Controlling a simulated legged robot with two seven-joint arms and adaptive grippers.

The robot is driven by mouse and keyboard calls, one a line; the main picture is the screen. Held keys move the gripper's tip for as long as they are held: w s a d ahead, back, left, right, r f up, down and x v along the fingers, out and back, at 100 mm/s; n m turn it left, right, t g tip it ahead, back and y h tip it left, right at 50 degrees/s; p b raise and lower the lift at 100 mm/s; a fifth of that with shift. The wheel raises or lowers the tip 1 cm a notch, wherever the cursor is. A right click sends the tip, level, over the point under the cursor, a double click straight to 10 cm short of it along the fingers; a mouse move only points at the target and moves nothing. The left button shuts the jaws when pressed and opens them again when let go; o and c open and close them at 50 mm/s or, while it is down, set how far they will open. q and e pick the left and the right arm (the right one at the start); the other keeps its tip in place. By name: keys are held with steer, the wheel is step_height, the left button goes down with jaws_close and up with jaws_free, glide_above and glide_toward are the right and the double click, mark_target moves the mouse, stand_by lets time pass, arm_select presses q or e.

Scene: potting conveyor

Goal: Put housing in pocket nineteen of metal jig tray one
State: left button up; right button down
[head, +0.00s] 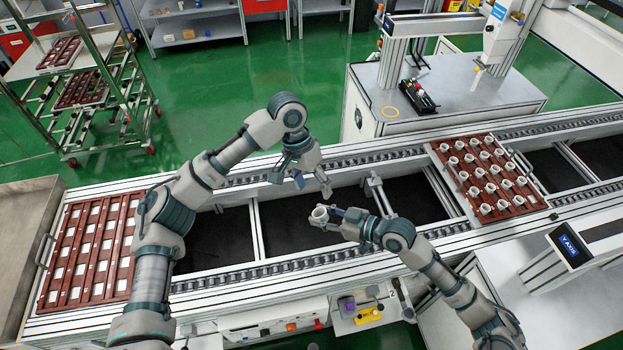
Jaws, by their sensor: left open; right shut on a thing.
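A white, ring-shaped housing (318,214) is in the jaws of my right gripper (328,214), above the dark gap in the middle of the conveyor. My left gripper (312,186) is open and empty, just above and left of the housing, apart from it. A red-brown jig tray (136,207) lies at the left end of the conveyor, with rows of pale squares and no upright housings visible. A second red-brown jig tray (447,172) lies at the right, holding rows of upright white housings. I cannot read any tray or pocket numbers.
The conveyor rail (260,270) runs between the trays. A grey workstation (480,90) stands behind the right tray, and a small display (569,246) stands at the right. A rack with more red-brown trays (80,90) is at the upper left.

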mark_target(322, 213)
arm_select(q)
steer(key=x, duration=1)
steer(key=shift+f, duration=0.1)
steer(key=c, duration=1.2)
jaws_close()
arm_select(e)
steer(key=c, duration=0.7)
jaws_free()
